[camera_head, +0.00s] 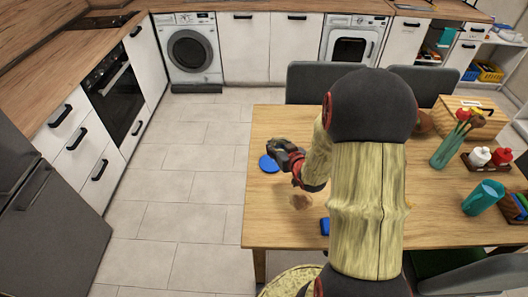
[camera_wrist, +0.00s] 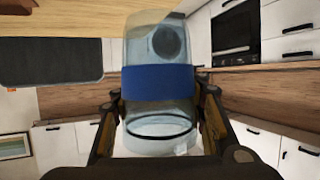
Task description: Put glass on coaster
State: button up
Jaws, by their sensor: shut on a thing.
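The glass (camera_wrist: 160,117) is clear with a wide blue band, and it fills the middle of the wrist view. My gripper (camera_wrist: 160,115) has a finger on each side of the glass and is shut on it. The wrist view is upside down, with the table at its top, so the glass looks roughly upright.
The wooden table (camera_head: 268,220) also holds a small blue object (camera_head: 325,227), partly hidden by my arm. A green vase with flowers (camera_head: 449,150), a turquoise cup (camera_head: 483,198) and a bottle caddy (camera_head: 488,160) stand at right. Grey chairs (camera_head: 318,80) line the far edge.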

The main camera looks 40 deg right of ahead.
jog(key=w+f+b, duration=0.1)
jog(key=w+f, duration=0.1)
jog(key=w, duration=0.1)
jog(key=w+d+f+b, duration=0.1)
jog(key=w+f, duration=0.2)
jog(key=w+d+f+b, duration=0.1)
jog(key=w+f, duration=0.1)
jog(key=shift+w+d+f, duration=0.25)
jog(key=shift+w, duration=0.15)
jog(key=shift+w+f+b, duration=0.15)
jog(key=shift+f+b, duration=0.45)
jog(key=shift+f, duration=0.35)
jog(key=shift+w+f+b, duration=0.15)
jog(key=shift+f+b, duration=0.4)
jog(key=shift+f, duration=0.35)
jog(key=shift+f, duration=0.15)
jog(key=o, duration=1.5)
